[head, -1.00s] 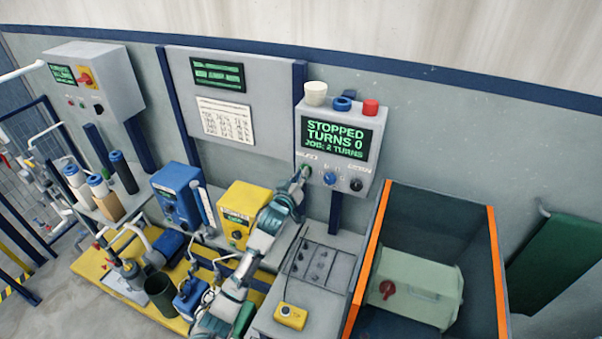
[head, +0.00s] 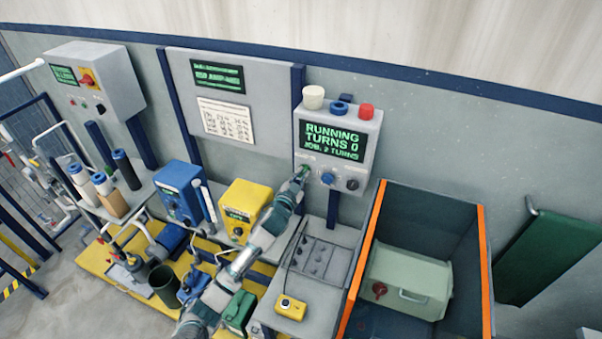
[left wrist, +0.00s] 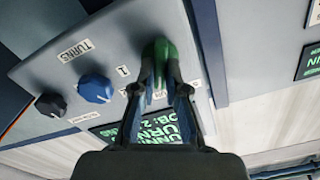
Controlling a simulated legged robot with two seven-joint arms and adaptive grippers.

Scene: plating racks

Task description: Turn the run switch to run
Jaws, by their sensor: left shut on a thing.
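The control box (head: 369,128) hangs on the wall, with a screen (head: 332,141) that reads "RUNNING TURNS 0, JOB: 2 TURNS". The run switch is a green knob (left wrist: 158,50) at one end of the row of knobs on the box face. My left gripper (head: 303,172) reaches up to it. In the left wrist view, the fingers of my left gripper (left wrist: 160,75) are closed around the green knob and cover part of it. A blue knob (left wrist: 95,88) and a black knob (left wrist: 50,104) sit beside it, untouched. My right gripper is not in view.
White, blue and red caps (head: 339,107) stand on top of the box. Below are a yellow box (head: 246,200), a blue box (head: 178,190) and a grey bench with a small yellow device (head: 290,307). An orange-edged bin (head: 484,260) stands at the right.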

